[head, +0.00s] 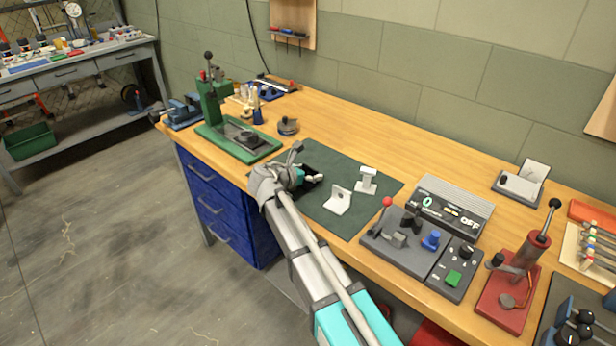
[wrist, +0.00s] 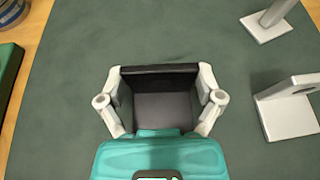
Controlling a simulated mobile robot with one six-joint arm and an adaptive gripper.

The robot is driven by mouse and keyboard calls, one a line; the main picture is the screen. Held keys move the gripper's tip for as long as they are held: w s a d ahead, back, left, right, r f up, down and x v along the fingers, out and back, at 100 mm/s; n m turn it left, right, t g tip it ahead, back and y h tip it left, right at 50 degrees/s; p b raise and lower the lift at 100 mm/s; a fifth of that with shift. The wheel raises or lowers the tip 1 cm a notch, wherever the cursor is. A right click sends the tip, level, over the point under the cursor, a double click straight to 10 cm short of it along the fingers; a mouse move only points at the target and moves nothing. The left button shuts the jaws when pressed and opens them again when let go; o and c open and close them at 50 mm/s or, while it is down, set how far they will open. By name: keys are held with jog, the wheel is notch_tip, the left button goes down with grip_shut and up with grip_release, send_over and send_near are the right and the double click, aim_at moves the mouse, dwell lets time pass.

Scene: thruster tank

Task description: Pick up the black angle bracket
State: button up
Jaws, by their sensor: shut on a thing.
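The black angle bracket (wrist: 162,110) sits between the two fingers of my gripper (wrist: 160,98) in the wrist view, with a finger against each side. Its upright plate runs along the top and its flat plate faces the camera. In the head view the black bracket (head: 312,172) shows partly past my gripper (head: 314,179) over the dark green mat (head: 345,222). My wrist hides part of it there. Whether it rests on the mat or hangs just above it, I cannot tell.
A white angle bracket (head: 338,200) and a white post on a square base (head: 367,180) stand on the mat to the right. A green press (head: 212,110) stands to the left. A grey control fixture (head: 400,240) with levers lies to the right.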

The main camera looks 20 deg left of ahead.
jog(key=shift+r, duration=0.15)
notch_tip(320, 180, up, 3)
jog(key=p, duration=0.3)
jog(key=s+a+r+p, duration=0.3)
jog(key=s+r+p, duration=0.6)
jog(key=s, duration=0.4)
jog(key=shift+s+r+p, duration=0.3)
jog(key=shift+r+p, duration=0.1)
jog(key=shift+p, duration=0.1)
dwell(0.4)
jog(key=w+d, duration=0.5)
jog(key=d, duration=0.9)
jog(key=shift+w, duration=0.15)
jog(key=shift+r, duration=0.1)
